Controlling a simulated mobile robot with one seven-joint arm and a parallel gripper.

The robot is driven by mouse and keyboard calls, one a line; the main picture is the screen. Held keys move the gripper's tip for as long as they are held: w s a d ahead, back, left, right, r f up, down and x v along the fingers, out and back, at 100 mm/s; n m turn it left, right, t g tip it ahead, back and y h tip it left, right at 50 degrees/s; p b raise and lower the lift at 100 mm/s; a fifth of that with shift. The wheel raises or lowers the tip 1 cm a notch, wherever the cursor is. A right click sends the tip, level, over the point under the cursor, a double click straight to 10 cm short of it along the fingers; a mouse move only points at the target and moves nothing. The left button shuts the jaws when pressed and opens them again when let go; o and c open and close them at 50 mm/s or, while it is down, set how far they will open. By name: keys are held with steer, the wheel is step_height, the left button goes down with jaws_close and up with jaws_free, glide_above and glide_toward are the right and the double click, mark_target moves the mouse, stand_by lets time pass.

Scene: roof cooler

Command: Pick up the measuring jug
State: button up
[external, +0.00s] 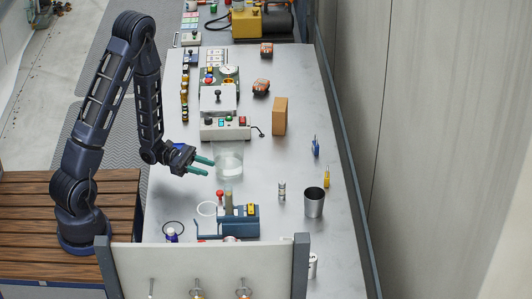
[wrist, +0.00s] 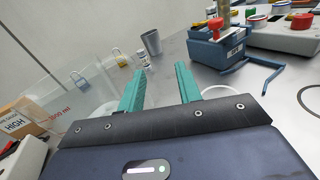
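The measuring jug (external: 229,161) is a clear, see-through vessel standing on the metal bench in the external view, just right of my gripper (external: 209,167). In the wrist view the jug (wrist: 62,98) is at the left, with a red volume mark on its wall, left of the left finger. My gripper (wrist: 160,70) has two teal fingers, spread apart with nothing between them. The fingertips are close to the jug's near side; I cannot tell whether they touch it. The jug's handle is not clear in either view.
A control box (external: 225,130) stands just behind the jug. A blue vise-like device (external: 238,222) with a red knob is in front. A dark metal cup (external: 314,202), a small canister (external: 282,190) and a cardboard box (external: 280,116) stand to the right.

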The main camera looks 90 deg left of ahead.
mark_target(223, 179)
steer(key=a+f+n+y, duration=0.1)
steer(key=a+f+n+t+y, duration=0.1)
steer(key=a, duration=0.1)
steer(key=shift+s+a+f+n+y, duration=0.2)
steer(key=shift+s+f+n+y, duration=0.1)
steer(key=shift+s+f, duration=0.1)
steer(key=shift+w, duration=0.1)
steer(key=shift+x, duration=3.6)
jaws_close()
